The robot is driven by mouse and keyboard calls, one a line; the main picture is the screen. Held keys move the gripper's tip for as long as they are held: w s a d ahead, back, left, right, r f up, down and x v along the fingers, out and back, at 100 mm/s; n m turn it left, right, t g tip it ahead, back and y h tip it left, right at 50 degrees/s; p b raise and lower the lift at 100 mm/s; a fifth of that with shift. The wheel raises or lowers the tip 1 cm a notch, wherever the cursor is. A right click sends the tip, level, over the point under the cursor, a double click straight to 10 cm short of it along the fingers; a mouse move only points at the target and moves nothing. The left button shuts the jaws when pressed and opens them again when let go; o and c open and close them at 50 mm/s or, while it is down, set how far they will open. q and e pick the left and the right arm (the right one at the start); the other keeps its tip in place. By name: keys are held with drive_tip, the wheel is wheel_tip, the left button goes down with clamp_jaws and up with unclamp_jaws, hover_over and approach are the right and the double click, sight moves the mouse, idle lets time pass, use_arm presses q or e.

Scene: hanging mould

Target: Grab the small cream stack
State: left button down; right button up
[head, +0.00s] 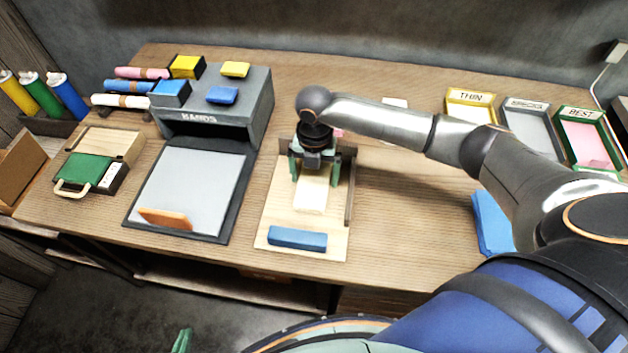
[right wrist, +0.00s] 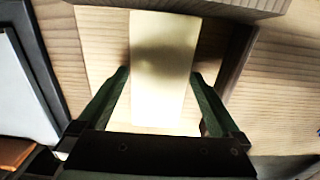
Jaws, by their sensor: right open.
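The small cream stack (head: 311,197) lies on a light wooden board (head: 276,215) in the middle of the table. In the right wrist view the stack (right wrist: 163,45) runs between the two green fingers. My right gripper (head: 315,176) is open above the board, with a finger on each side of the stack and a small gap on each side. The gripper hides the stack's far end in the head view. Only a green tip of my left gripper (head: 182,341) shows at the bottom edge, low and away from the table.
A blue bar (head: 297,239) lies at the board's front. Left of the board is the grey BANDS dispenser (head: 215,115) with a pad and an orange block (head: 165,219). Trays labelled THIN (head: 470,97) and BEST (head: 580,114) stand at the back right. A blue block (head: 492,222) lies near my right arm.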

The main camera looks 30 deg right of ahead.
drive_tip(key=c, duration=1.2)
drive_tip(key=shift+r, duration=0.2)
